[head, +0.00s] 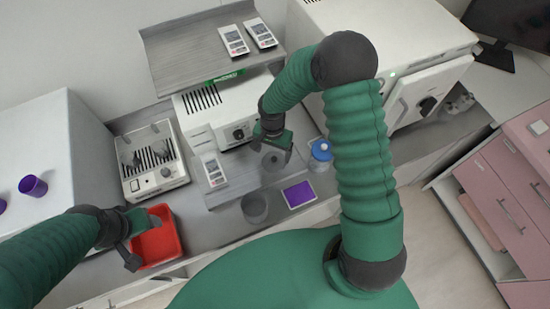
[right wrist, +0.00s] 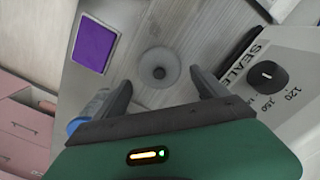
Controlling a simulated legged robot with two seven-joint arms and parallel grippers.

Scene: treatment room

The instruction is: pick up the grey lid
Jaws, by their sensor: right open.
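The grey lid (right wrist: 158,72) is a round disc with a darker knob in the middle. It lies on the grey counter, ahead of the tips of my open right gripper (right wrist: 164,86) and between their lines in the right wrist view. The fingers do not touch it. In the head view the lid (head: 272,162) shows just below my right gripper (head: 275,147), partly covered by it. A grey round container (head: 254,208) stands nearer on the counter. My left gripper (head: 138,238) is at the red tray (head: 160,246); its jaw opening is unclear.
A purple square pad (head: 299,194) lies by the container. A blue-capped jar (head: 321,150) stands right of the lid. The white sealer (right wrist: 275,80) is close beside the right finger. A white device (head: 152,162) and a shelf (head: 185,52) stand further back.

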